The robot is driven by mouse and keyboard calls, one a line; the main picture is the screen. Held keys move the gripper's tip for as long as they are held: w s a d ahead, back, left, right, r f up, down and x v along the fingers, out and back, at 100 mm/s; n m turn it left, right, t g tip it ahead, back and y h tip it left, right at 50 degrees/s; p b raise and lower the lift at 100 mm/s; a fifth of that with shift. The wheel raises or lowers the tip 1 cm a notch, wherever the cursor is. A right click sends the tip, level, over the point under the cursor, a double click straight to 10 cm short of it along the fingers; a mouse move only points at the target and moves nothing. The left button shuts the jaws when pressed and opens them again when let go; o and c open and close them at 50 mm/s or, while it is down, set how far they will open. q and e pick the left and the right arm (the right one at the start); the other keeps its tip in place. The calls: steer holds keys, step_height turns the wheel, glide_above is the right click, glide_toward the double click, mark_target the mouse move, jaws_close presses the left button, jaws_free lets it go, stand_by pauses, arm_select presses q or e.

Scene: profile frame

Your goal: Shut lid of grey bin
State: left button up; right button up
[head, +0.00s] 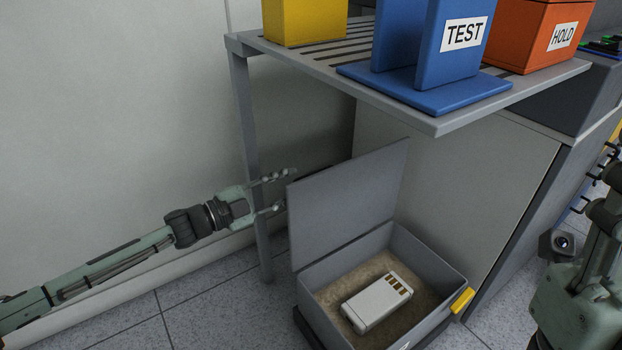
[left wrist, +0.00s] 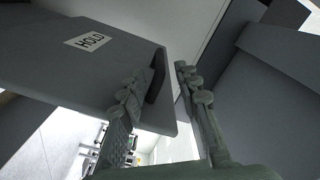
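The grey bin (head: 435,258) stands open on the floor, low in the middle of the head view. Its grey lid (head: 345,205) stands raised along the bin's left side. A white box-shaped item (head: 375,306) with yellow-brown marks lies inside on a tan bottom. My left gripper (head: 284,190) is just left of the lid's edge, fingers spread and nothing held. In the left wrist view my left gripper (left wrist: 161,72) shows its two fingers apart. I cannot tell whether a finger touches the lid. My right gripper is not in view.
Above is a slatted grey shelf (head: 437,128) with a yellow bin (head: 303,20), a blue stand marked TEST (head: 435,60) and an orange bin marked HOLD (head: 540,35). Its leg (head: 245,150) stands behind my left gripper. A yellow tab (head: 462,300) is on the bin's right side.

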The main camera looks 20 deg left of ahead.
mark_target(311, 176)
arm_select(q)
steer(key=x, duration=0.6)
steer(key=shift+w+d+b, duration=0.1)
steer(key=shift+w+b, duration=0.05)
steer(key=shift+b, duration=0.2)
jaws_close()
